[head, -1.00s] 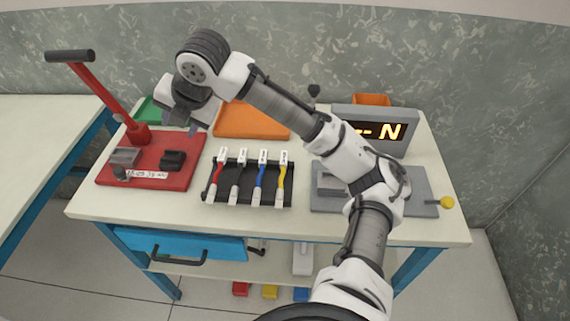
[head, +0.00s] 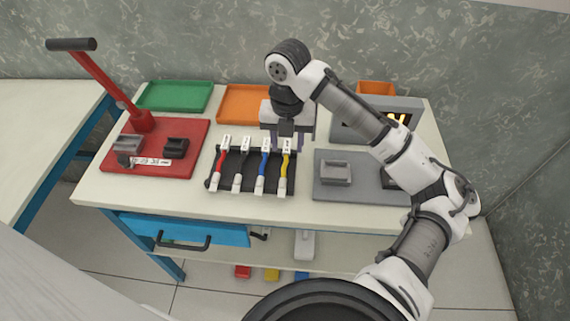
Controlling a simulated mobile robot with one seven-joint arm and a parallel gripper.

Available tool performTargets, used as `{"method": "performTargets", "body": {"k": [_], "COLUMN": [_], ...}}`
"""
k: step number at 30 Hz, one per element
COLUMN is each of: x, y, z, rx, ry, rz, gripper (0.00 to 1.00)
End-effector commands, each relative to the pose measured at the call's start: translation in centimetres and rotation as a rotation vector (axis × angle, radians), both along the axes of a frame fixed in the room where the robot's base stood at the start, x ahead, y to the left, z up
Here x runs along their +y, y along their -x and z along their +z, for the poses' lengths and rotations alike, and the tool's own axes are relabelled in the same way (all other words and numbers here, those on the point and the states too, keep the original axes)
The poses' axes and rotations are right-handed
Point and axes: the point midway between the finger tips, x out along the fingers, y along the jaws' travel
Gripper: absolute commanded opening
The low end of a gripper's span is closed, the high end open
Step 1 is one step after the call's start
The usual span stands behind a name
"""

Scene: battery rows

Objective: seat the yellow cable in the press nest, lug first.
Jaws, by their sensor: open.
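The yellow cable (head: 283,176) lies at the right end of the black rack (head: 228,184), with a white tag at its far end and a white end toward me. My gripper (head: 286,139) is open and points down over the far end of the yellow cable, its fingers apart on either side of the white tag. I cannot tell how high above it they are. The red press (head: 190,131) stands at the left, its lever (head: 88,68) raised. It carries a grey block (head: 128,146) and a black block (head: 176,147); I cannot tell which is the nest.
Red (head: 220,163), black and blue (head: 263,172) cables lie left of the yellow one. A green tray (head: 174,97) and an orange tray (head: 237,103) sit behind. A grey fixture (head: 358,187) and display (head: 412,104) stand right, partly covered by my arm.

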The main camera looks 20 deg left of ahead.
Motion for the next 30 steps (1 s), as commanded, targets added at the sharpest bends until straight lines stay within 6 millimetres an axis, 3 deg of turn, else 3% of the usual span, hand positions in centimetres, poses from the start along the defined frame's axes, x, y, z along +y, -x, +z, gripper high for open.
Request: {"method": "performTargets", "body": {"k": [5, 12, 21, 30], "x": [0.2, 0.6, 0.6, 0.6], "y": [-0.2, -0.5, -0.5, -0.6], "z": [-1.3, -4.7, -5.5, -5.4], "rx": [0.002, 0.002, 0.0, -0.001], "ry": [0.001, 0.001, 0.0, 0.0], "rz": [-0.002, -0.002, -0.001, -0.001], "gripper": [0.42, 0.42, 0.42, 0.04]}}
